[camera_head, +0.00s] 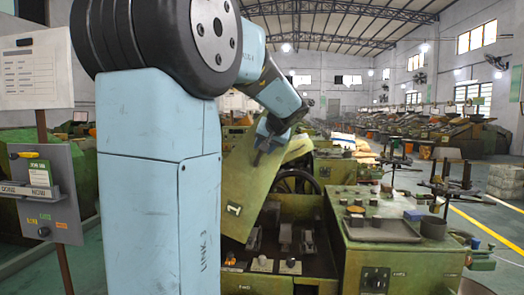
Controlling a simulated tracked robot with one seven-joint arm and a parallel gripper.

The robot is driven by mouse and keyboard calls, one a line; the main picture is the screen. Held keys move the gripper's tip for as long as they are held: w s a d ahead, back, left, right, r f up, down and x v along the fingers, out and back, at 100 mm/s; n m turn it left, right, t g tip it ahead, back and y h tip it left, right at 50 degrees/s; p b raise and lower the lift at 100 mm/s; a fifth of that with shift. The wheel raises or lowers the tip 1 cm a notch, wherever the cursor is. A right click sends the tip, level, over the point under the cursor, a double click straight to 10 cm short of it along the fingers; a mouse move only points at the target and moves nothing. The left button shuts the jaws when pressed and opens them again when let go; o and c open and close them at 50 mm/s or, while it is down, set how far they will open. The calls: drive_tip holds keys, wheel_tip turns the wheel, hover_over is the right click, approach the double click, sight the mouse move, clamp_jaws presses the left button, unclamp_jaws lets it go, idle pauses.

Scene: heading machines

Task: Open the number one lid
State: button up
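The number one lid (237,187) is a worn green panel with a white "1" near its lower edge. It stands steeply tilted on the green machine (310,208), and the machine's open bay shows beside and below it. My gripper (262,148) is at the lid's upper part, its fingers pointing down at or just in front of the panel. I cannot tell whether the fingers touch or grip it. My blue arm hides the lid's left side and much of the machine's left part.
A control block (390,240) with knobs, a small tray and a dark cup stands to the right. A handwheel (297,183) is behind the lid. A sign board and a grey control panel (47,192) stand at left. Open floor with a yellow line lies at far right.

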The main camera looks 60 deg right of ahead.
drive_tip(key=v, duration=1)
drive_tip(key=shift+a, duration=0.2)
drive_tip(key=shift+r, duration=0.15)
drive_tip(key=w+a+f+n+y, duration=0.3)
drive_tip(key=w+a+f, duration=0.1)
drive_tip(key=w+a, duration=0.65)
drive_tip(key=w+a+f+n+y, duration=0.1)
drive_tip(key=w+a+f+n, duration=0.15)
drive_tip(key=a, duration=0.45)
drive_tip(key=w+a+f+n+y, duration=0.1)
drive_tip(key=w+a+f, duration=0.1)
drive_tip(key=w+a, duration=0.3)
drive_tip(key=w+a+f+n+y, duration=0.1)
drive_tip(key=w+a+f, duration=0.1)
drive_tip(key=a, duration=0.6)
drive_tip(key=s+a+f+n, duration=0.2)
drive_tip(key=a+f, duration=0.1)
drive_tip(key=a, duration=0.3)
drive_tip(key=s+a+f+n+g, duration=0.1)
drive_tip(key=a+f+n, duration=0.1)
drive_tip(key=a+f, duration=0.2)
drive_tip(key=s+a+f+n+g+y, duration=0.1)
drive_tip(key=s+a+f+n, duration=0.1)
drive_tip(key=a, duration=0.7)
drive_tip(key=shift+s+a+f+n, duration=0.3)
drive_tip(key=shift+a+f+n, duration=0.1)
drive_tip(key=shift+f, duration=0.25)
